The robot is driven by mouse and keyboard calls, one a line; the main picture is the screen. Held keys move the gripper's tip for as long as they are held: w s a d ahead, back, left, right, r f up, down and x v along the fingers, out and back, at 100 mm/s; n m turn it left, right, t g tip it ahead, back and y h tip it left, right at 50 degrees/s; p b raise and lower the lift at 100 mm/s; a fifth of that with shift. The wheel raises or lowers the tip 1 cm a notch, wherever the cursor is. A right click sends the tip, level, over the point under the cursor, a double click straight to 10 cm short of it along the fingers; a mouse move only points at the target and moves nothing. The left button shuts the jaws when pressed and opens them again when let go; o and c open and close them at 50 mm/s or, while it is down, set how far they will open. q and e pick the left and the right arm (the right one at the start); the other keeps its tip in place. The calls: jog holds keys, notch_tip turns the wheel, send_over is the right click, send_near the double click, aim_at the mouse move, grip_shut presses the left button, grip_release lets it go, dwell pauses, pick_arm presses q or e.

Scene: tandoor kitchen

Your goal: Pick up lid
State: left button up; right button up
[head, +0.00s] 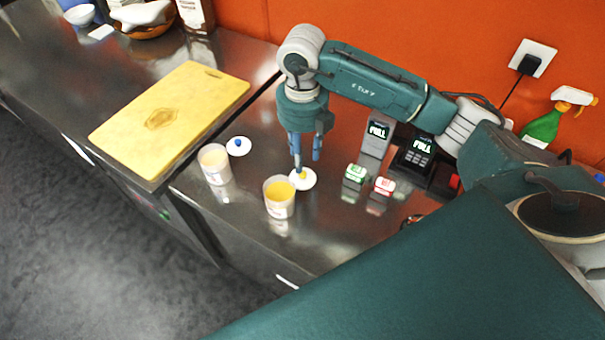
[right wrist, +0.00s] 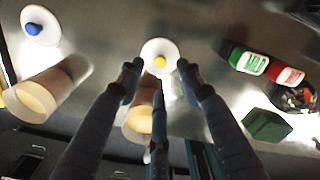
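A white lid with a yellow knob (head: 309,183) lies on the steel counter, just behind and right of a cup with yellow contents (head: 279,199). A white lid with a blue knob (head: 238,146) lies farther left, beside a cup with pale contents (head: 214,166). My right gripper (head: 304,160) points down over the yellow-knobbed lid. In the right wrist view its fingers (right wrist: 158,72) are spread, with the yellow-knobbed lid (right wrist: 159,46) beyond the tips and nothing held. The fingers partly hide the cup behind them. My left gripper is out of view.
Small green (head: 356,173) and red (head: 384,186) boxes stand right of the lid. A yellow cutting board (head: 200,95) lies at left. An orange wall (head: 420,30) bounds the back.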

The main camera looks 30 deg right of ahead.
aim_at(303, 173)
jog(key=shift+f, duration=0.4)
notch_tip(303, 173, down, 5)
jog(key=p, duration=0.2)
jog(key=shift+s+p, duration=0.15)
jog(key=shift+p, duration=0.2)
jog(key=shift+f, duration=0.2)
jog(key=c, duration=0.9)
